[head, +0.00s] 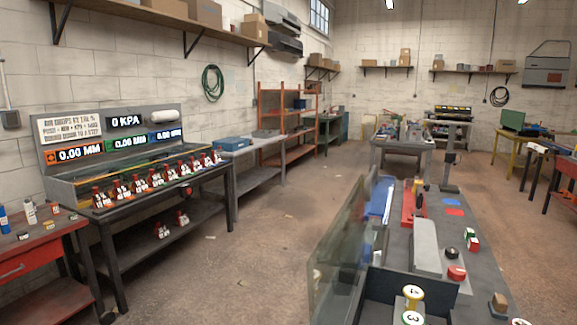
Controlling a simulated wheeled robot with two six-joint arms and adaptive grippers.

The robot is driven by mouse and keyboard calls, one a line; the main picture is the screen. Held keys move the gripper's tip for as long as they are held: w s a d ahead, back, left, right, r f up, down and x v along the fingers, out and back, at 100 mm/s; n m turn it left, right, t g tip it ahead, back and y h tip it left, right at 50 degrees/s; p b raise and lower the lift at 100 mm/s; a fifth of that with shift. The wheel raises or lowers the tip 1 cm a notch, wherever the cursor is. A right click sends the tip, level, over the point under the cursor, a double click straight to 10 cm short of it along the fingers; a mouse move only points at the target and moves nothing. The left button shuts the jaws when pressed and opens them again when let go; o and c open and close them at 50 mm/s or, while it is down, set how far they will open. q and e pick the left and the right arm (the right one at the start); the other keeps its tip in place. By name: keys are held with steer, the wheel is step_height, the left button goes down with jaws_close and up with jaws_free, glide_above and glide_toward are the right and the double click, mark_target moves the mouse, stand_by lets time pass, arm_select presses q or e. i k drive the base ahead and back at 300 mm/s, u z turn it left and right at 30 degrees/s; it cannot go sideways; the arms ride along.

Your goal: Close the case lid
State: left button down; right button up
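A dark open case (378,281) is at the bottom of the head view, on the near end of the grey bench. A clear, see-through lid panel (335,250) stands up steeply along its left side, leaning a little outward. The case's opening is uncovered. The lower part of the case is cut off by the picture's edge. Neither of my grippers shows in this view.
On the bench (475,290) beyond the case lie a long grey block (426,245), a red button-like piece (456,273), a red tool (408,205) and a blue tray (381,198). A grey post (449,160) stands behind. Open floor (250,250) lies to the left.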

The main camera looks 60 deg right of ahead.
mark_target(355, 250)
steer(key=i, duration=0.5)
steer(key=z, duration=2.45)
steer(key=i, duration=0.35)
steer(key=z, duration=1.15)
